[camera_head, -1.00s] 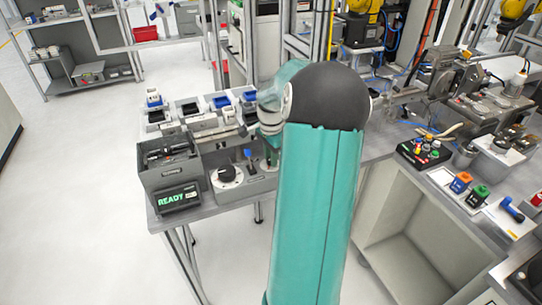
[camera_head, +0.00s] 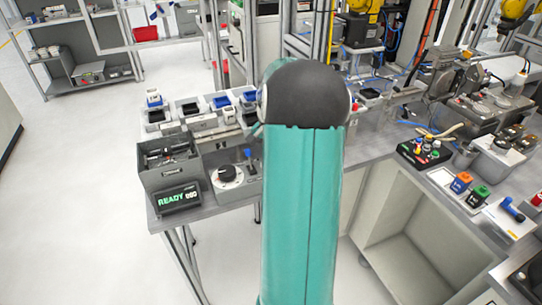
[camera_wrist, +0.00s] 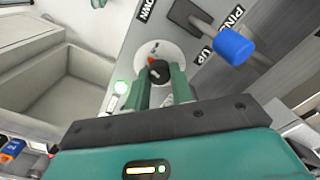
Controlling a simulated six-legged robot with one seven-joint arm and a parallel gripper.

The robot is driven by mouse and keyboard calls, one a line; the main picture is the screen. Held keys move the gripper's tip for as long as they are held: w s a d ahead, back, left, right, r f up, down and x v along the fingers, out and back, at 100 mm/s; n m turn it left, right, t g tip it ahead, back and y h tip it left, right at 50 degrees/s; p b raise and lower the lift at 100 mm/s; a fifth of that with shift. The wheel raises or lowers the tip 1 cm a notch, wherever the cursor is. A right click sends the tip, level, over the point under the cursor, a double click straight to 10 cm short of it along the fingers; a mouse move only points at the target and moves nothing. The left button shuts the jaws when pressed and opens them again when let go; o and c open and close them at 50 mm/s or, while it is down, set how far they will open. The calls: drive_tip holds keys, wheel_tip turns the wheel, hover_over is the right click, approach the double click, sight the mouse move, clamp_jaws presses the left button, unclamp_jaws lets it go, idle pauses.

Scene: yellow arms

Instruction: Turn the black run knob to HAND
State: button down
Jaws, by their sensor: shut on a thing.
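In the wrist view, the black knob (camera_wrist: 159,72) sits on a round pale plate on a grey panel (camera_wrist: 125,55). An orange-red mark (camera_wrist: 154,59) shows at its far side. My gripper (camera_wrist: 160,82) has its two green fingers on either side of the knob, shut on it. The plate's lettering is too small to read, so the knob's setting cannot be told.
A blue-capped lever (camera_wrist: 234,46) stands close right of the knob, near UP and DOWN labels. In the head view, a display (camera_head: 178,198) reads READY. Colored containers (camera_head: 461,182) stand on the right bench.

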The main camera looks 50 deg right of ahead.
drive_tip(key=n, duration=0.6)
drive_tip(key=shift+w, duration=0.1)
drive_tip(key=n, duration=0.5)
drive_tip(key=shift+r, duration=0.1)
drive_tip(key=shift+n, duration=0.5)
drive_tip(key=c, duration=1.2)
unclamp_jaws()
wheel_tip(320, 180, up, 14)
drive_tip(key=shift+a, duration=0.1)
